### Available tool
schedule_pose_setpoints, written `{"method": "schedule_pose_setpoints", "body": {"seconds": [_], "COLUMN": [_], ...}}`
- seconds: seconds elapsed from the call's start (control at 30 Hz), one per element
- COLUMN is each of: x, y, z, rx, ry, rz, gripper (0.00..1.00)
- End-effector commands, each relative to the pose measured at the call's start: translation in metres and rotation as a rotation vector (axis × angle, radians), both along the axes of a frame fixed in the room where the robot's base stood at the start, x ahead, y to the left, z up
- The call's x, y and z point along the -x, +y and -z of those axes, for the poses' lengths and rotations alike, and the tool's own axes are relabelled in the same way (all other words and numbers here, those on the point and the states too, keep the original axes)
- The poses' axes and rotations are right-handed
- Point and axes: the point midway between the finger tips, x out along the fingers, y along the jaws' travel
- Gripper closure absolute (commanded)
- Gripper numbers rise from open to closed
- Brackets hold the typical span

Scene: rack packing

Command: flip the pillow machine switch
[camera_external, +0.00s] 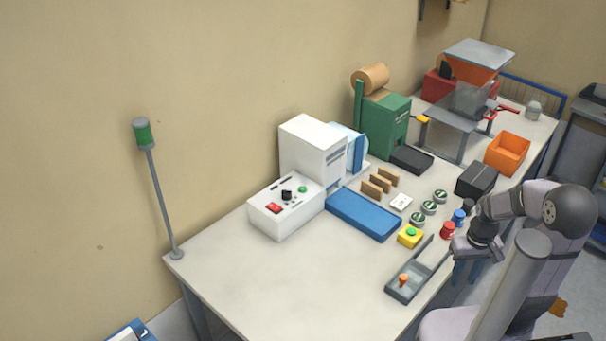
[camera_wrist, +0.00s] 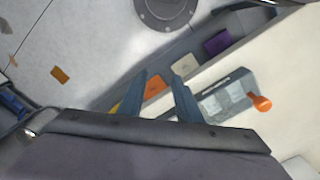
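A white machine (camera_external: 313,148) stands against the wall, with a light blue film part at its right side. A low white control box (camera_external: 268,222) sits in front of it. On its top are a red rocker-like switch (camera_external: 274,208), a black knob (camera_external: 287,195) and a green button (camera_external: 303,188). I cannot tell the switch's position, and the machine is not labelled legibly. My gripper (camera_external: 459,251) is at the table's right edge, well away from the box. In the wrist view my gripper (camera_wrist: 158,80) has its two fingers apart with nothing held. The switch is not in the wrist view.
A green dispenser (camera_external: 384,126) stands behind. The table's front left is clear.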

Motion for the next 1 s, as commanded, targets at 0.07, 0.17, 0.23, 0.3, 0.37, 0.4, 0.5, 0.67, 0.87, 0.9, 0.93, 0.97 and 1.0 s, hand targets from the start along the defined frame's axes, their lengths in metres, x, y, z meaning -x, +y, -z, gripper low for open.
{"method": "schedule_pose_setpoints", "body": {"seconds": [0.07, 0.17, 0.23, 0.3, 0.37, 0.4, 0.5, 0.67, 0.87, 0.9, 0.93, 0.97, 1.0], "x": [0.000, 0.000, 0.000, 0.000, 0.000, 0.000, -0.005, -0.032, -0.095, -0.109, -0.120, -0.131, -0.144], "y": [0.000, 0.000, 0.000, 0.000, 0.000, 0.000, 0.002, 0.016, 0.066, 0.081, 0.094, 0.109, 0.130], "z": [0.000, 0.000, 0.000, 0.000, 0.000, 0.000, 0.000, -0.001, -0.006, -0.008, -0.011, -0.014, -0.018], "rx": [0.000, 0.000, 0.000, 0.000, 0.000, 0.000, 0.000, -0.003, -0.036, -0.049, -0.060, -0.073, -0.092], "ry": [0.000, 0.000, 0.000, 0.000, 0.000, -0.001, -0.013, -0.091, -0.280, -0.328, -0.367, -0.408, -0.464], "rz": [0.000, 0.000, 0.000, 0.000, 0.000, -0.001, -0.012, -0.074, -0.208, -0.241, -0.269, -0.296, -0.333], "gripper": [0.69, 0.69, 0.69, 0.69, 0.74, 0.83, 1.00, 1.00, 1.00, 1.00, 1.00, 1.00, 1.00]}}
